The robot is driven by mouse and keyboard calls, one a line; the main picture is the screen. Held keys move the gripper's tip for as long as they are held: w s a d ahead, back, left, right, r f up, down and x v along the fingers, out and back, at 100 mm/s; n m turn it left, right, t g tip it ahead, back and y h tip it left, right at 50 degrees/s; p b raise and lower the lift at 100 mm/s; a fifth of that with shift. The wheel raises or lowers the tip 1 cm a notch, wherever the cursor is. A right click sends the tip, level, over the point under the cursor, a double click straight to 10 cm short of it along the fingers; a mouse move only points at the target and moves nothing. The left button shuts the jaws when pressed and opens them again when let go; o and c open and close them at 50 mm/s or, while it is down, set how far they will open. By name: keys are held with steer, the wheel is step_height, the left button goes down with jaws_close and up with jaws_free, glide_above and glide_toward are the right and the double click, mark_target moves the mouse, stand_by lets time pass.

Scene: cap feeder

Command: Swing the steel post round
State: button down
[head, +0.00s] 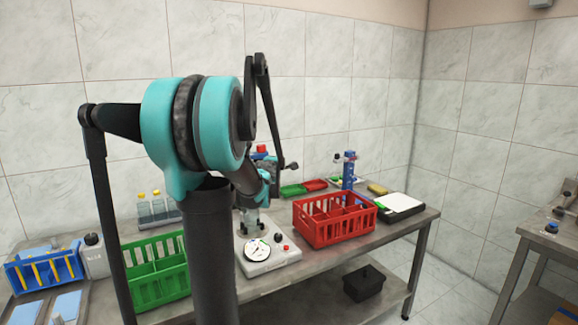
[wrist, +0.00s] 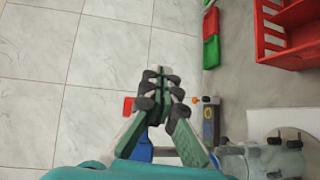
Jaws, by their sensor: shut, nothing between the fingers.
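My gripper (wrist: 160,72) is shut and empty, with its fingertips together in front of the pale tiled wall in the wrist view. In the head view my gripper (head: 290,166) is small and partly hidden by my arm. Beside the fingers in the wrist view stands a grey metal post (wrist: 210,122) with an orange knob, apart from the fingers; I cannot tell for sure that it is the steel post. Red and blue parts (wrist: 129,106) show behind the fingers. In the head view a red-topped blue part (head: 261,150) shows behind my arm.
A white-based machine (head: 282,262) with a round dial stands on the steel table (head: 390,236). A red crate (head: 340,236) and a green crate (head: 160,289) flank it. A blue stand (head: 349,172) is at the back right. Bottles (head: 143,211) stand at the back left.

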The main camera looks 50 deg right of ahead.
steer(key=s, duration=0.3)
steer(key=s+a, duration=0.1)
steer(key=shift+s+r, duration=0.3)
steer(key=shift+s, duration=0.1)
stand_by(0.4)
